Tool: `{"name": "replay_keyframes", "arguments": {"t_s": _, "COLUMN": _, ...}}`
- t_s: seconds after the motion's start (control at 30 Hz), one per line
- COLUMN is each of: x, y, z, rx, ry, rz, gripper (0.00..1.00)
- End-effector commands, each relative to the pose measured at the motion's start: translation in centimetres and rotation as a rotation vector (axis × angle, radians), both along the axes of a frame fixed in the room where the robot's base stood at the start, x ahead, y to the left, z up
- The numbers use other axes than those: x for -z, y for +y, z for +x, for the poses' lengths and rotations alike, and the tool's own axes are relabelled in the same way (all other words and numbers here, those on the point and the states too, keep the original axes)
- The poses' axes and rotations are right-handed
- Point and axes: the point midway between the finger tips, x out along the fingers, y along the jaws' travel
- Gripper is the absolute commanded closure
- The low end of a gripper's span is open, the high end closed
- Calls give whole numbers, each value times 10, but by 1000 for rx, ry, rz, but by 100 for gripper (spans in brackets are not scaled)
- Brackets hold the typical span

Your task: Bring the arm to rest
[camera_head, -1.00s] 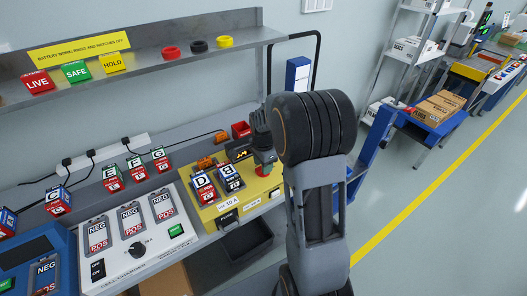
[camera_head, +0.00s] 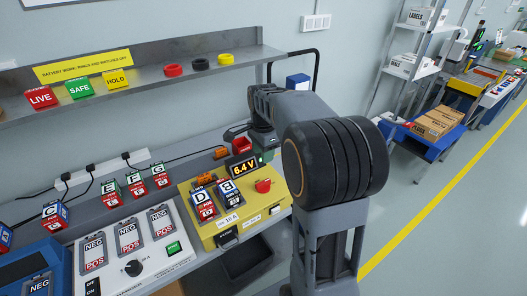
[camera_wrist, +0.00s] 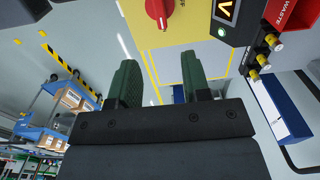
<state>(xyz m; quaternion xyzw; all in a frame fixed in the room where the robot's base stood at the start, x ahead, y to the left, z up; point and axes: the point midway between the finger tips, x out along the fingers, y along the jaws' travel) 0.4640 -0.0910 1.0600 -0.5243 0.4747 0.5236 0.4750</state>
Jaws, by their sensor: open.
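My gripper (camera_wrist: 159,80) is open and empty in the wrist view, its two green fingers apart. In the head view it is partly hidden behind my arm, above and behind the yellow tester (camera_head: 228,240). The red knob (camera_head: 263,186) on the tester is clear of the gripper; it also shows beyond the fingers in the wrist view (camera_wrist: 158,9). The tester's display (camera_head: 243,169) reads 6.4 V. Batteries marked D (camera_head: 204,204) and what looks like 8 or B (camera_head: 229,193) sit in the tester's slots.
A white charging panel (camera_head: 131,250) and several batteries stand left of the tester. A black rail (camera_head: 318,72) rises at the shelf's right end. Open floor (camera_head: 450,220) lies right.

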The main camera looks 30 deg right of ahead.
Motion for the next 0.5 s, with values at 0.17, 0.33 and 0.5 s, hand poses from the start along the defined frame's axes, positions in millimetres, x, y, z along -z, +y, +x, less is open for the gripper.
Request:
{"name": "replay_keyframes", "arguments": {"t_s": 0.17, "x": 0, "y": 0, "z": 0, "rx": 0, "ry": 0, "rz": 0, "gripper": 56}}
{"name": "replay_keyframes", "arguments": {"t_s": 0.33, "x": 0, "y": 0, "z": 0, "rx": 0, "ry": 0, "rz": 0, "gripper": 56}}
{"name": "replay_keyframes", "arguments": {"t_s": 0.5, "x": 0, "y": 0, "z": 1, "rx": -53, "ry": -4, "rz": -1, "gripper": 56}}
